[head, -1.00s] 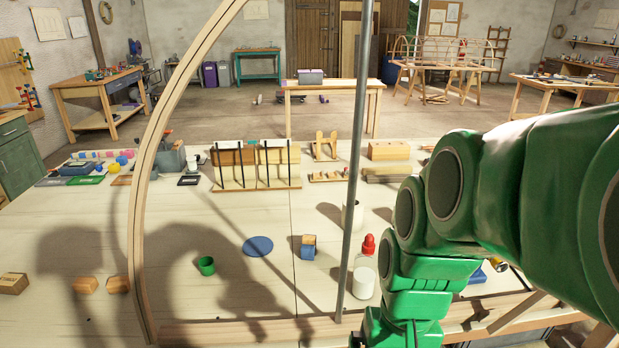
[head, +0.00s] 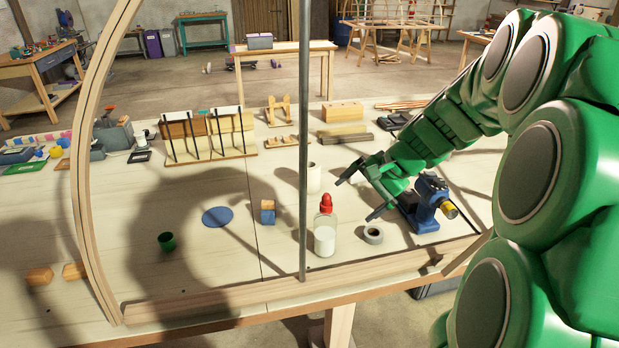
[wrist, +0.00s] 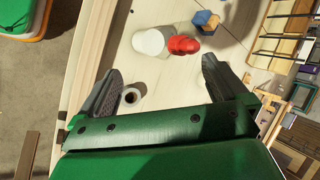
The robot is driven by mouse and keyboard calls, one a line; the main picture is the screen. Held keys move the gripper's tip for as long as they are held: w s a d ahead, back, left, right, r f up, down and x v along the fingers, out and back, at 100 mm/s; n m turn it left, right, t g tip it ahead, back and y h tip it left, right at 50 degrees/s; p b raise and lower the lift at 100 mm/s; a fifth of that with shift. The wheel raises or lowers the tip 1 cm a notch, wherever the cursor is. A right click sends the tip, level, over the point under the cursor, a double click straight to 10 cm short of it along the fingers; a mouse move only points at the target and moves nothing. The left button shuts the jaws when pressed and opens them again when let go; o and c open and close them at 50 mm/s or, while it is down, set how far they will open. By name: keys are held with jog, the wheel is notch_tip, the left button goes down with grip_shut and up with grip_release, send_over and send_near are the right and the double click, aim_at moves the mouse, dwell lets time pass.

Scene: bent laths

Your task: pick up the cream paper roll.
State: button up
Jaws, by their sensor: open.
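The cream paper roll (head: 314,178) stands upright on the bench in the head view, just right of the thin grey upright rod, which is in front of its left edge.
A white bottle with a red cap (head: 324,236) and a grey tape roll (head: 373,235) stand near my gripper. A blue vise (head: 422,205) is beneath the arm. The grey rod (head: 303,130) and bent lath (head: 92,150) rise at the front.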

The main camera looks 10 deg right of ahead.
jog(key=w+d+m+t, duration=0.2)
jog(key=w+d, duration=0.4)
jog(key=d, duration=0.1)
jog(key=m+t+y, duration=0.3)
jog(key=m+t, duration=0.1)
jog(key=m, duration=0.8)
send_over(318, 180)
jog(key=s+d, duration=0.3)
jog(key=s, duration=0.4)
notch_tip(318, 180, down, 9)
jog(key=w+f+m, duration=0.1)
jog(key=f, duration=0.1)
jog(key=w+f+m, duration=0.1)
jog(key=f+m, duration=0.1)
jog(key=w+f+m+t, duration=0.1)
jog(key=w+f, duration=0.1)
jog(key=f, duration=0.1)
jog(key=shift+w+a+h, duration=0.1)
jog(key=shift+a+h, duration=0.3)
jog(key=shift+w+a+f+m, duration=0.3)
jog(key=shift+w+a+f, duration=0.35)
jog(key=shift+w, duration=0.2)
jog(key=shift+x, duration=2.75)
jog(key=shift+c, duration=0.2)
jog(key=shift+r, duration=0.1)
jog(key=c, duration=0.9)
